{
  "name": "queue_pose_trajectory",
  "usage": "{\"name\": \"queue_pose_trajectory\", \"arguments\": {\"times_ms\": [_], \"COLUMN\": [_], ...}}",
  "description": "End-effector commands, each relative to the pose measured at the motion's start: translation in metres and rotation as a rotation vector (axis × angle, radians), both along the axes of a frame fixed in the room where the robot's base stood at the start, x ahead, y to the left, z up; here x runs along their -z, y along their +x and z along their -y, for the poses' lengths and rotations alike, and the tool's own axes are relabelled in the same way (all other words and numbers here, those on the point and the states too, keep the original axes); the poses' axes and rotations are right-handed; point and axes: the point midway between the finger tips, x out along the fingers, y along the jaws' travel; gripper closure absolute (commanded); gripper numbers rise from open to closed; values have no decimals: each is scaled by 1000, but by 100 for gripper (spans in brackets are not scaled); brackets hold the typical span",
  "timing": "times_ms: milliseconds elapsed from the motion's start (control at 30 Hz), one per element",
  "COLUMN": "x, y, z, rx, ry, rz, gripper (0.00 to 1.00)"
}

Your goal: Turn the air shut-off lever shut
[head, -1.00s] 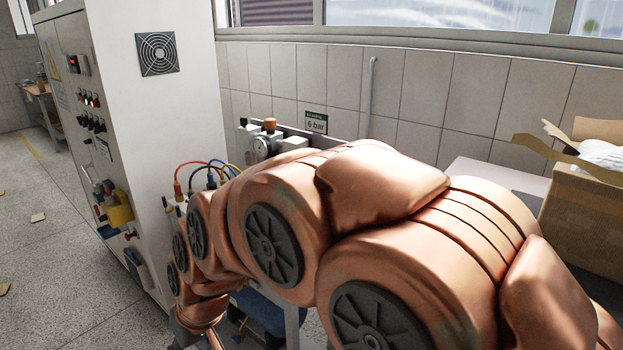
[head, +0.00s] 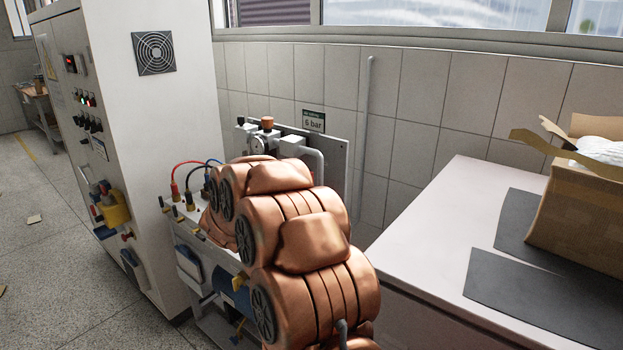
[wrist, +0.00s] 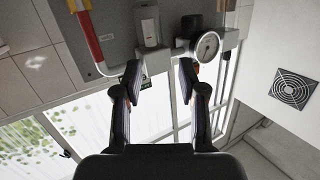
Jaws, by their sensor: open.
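A grey panel (head: 334,150) stands by the tiled wall and carries air fittings, a gauge (head: 258,143) and an orange-brown knob (head: 267,122). In the wrist view, the gauge (wrist: 208,46) is beyond the right finger. A red bar with a yellow end (wrist: 88,35) is at upper left; I cannot tell if it is the shut-off lever. A pale block fitting (wrist: 147,28) lies between them. My gripper (wrist: 160,76) is open and empty, its fingers pointing at the panel. In the head view my arm hides the gripper and the panel's lower part.
A tall white cabinet (head: 155,110) stands at left. A unit with coloured cables (head: 186,215) is beside my arm. At right, a pale table (head: 430,245) holds dark sheets (head: 530,290) and an open cardboard box (head: 580,225). Floor at left is mostly clear.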

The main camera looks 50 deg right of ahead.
Motion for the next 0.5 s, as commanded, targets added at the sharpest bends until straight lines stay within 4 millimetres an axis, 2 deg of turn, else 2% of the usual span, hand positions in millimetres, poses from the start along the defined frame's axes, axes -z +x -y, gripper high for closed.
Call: {"name": "queue_pose_trajectory", "arguments": {"times_ms": [33, 100, 200, 333, 500], "x": [4, 6, 5, 5, 4], "y": [-10, -25, -41, -52, -52], "z": [19, 39, 57, 68, 82], "rx": [67, 148, 231, 283, 296], "ry": [-35, -80, -126, -155, -161], "rz": [-2, -4, -8, -13, -14], "gripper": [59, 59, 59, 59, 59]}}
